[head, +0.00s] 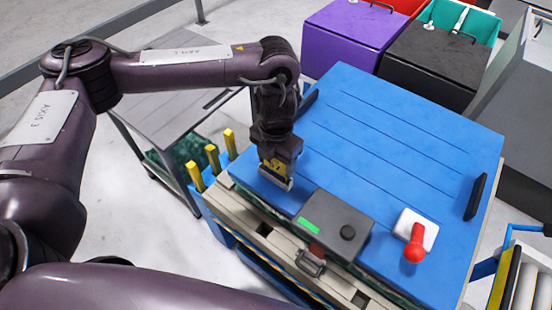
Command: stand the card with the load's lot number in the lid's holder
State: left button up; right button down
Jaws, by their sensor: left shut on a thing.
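The blue lid (405,150) with plank lines covers the crate in the middle. My left gripper (275,182) points down over the lid's near left part. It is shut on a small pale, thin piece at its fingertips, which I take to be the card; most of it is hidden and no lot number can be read. A yellow patch with a dark mark shows just above the fingertips. I cannot pick out the lid's card holder with certainty. My right gripper is not in view.
A dark grey box (318,212) with a green strip and black knob sits at the lid's near edge, beside a red-knobbed lever (415,248) on a white plate. Yellow-topped posts (212,158) stand left. Purple (345,35) and black bins (425,65) stand behind.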

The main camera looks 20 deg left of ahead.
pick_arm(q)
jog(key=shift+f, duration=0.45)
jog(key=o, duration=1)
jog(key=shift+o, duration=0.2)
jog(key=shift+r, duration=0.1)
notch_tip(320, 180, up, 8)
jog(key=shift+f, duration=0.2)
